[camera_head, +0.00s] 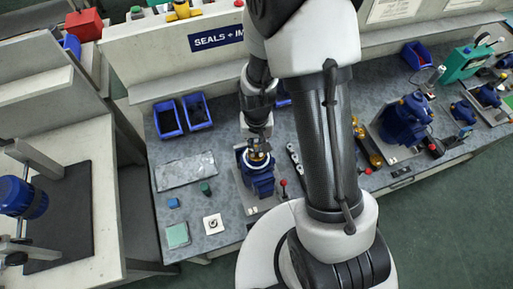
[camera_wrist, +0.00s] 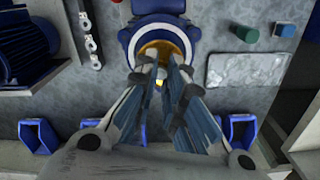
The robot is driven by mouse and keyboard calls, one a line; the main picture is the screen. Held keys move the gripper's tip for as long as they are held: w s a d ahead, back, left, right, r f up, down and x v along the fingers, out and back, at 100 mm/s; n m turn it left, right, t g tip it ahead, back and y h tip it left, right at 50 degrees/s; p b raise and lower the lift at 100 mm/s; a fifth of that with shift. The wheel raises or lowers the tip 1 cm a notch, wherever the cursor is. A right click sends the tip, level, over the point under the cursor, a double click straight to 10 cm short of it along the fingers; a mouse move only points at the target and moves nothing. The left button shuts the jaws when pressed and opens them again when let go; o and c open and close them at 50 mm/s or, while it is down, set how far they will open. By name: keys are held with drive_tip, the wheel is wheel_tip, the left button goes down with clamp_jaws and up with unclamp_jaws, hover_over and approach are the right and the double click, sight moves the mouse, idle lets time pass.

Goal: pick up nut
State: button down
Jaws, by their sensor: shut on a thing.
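My gripper (camera_wrist: 160,80) points down at a blue pump housing (camera_wrist: 168,12) with a brass-coloured ring at its opening. The fingertips are close together over the ring, shut on a small yellow nut (camera_wrist: 159,84), which shows only partly between them. In the head view my gripper (camera_head: 258,150) is directly over the blue pump (camera_head: 260,178), which stands on a plate on the grey bench. The fingers hide most of the nut there. I cannot tell whether the nut touches the pump.
Blue bins (camera_head: 168,119) stand at the back of the bench. A larger blue pump (camera_head: 404,120) stands to the right, beyond my arm.

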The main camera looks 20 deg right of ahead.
drive_tip(key=shift+r, duration=0.15)
wheel_tip(320, 180, up, 20)
drive_tip(key=p, duration=0.4)
wheel_tip(320, 180, up, 6)
drive_tip(key=p, duration=0.5)
hover_over(257, 149)
drive_tip(key=shift+r, duration=0.15)
idle(0.4)
